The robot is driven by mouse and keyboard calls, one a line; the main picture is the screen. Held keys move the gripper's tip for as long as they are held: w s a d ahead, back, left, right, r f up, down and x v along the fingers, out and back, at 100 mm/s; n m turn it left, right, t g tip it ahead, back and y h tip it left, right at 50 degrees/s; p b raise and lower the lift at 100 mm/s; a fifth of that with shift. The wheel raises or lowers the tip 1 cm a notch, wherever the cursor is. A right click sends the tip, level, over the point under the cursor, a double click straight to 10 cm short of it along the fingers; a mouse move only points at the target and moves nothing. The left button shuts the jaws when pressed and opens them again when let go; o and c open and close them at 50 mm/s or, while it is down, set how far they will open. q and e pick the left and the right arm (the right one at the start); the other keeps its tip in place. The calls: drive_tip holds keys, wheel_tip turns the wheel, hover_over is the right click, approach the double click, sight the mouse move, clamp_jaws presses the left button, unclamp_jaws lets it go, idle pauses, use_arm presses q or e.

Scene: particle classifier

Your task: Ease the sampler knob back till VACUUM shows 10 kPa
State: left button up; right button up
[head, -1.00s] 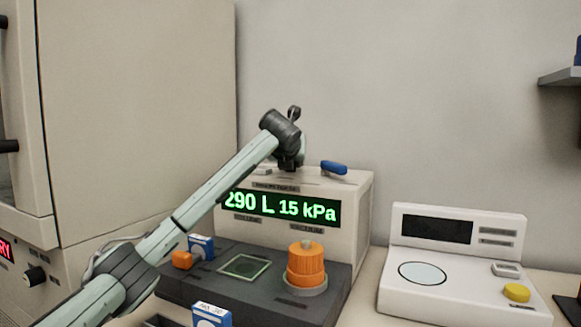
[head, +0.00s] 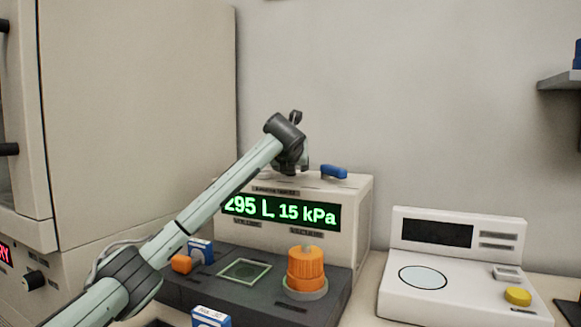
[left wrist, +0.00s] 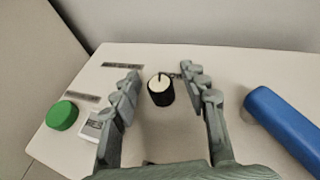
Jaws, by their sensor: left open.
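The sampler (head: 357,215) is a beige box with a green lit display (head: 282,211). It reads 295 L and 15 kPa, the latter above the VACUUM label. In the left wrist view a black knob with a pale top and a dark pointer mark (left wrist: 161,91) stands on the sampler's top. My left gripper (left wrist: 160,71) is open, its fingers on either side of the knob with gaps visible. In the head view my left gripper (head: 291,166) is low over the sampler's top, and the knob is hidden there. My right gripper is out of view.
A blue handle (head: 334,172) lies right of the gripper; a green button (left wrist: 62,116) is on the left. An orange ribbed cap (head: 306,268) stands on the dark front base. A white instrument (head: 460,255) is at right, a tall cabinet (head: 140,110) at left.

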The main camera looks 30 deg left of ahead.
use_arm(q)
drive_tip(key=v, duration=1.1)
drive_tip(key=shift+s+d+r, duration=0.15)
drive_tip(key=shift+s+d, duration=0.05)
drive_tip(key=shift+s, duration=0.25)
drive_tip(key=shift+d, duration=0.1)
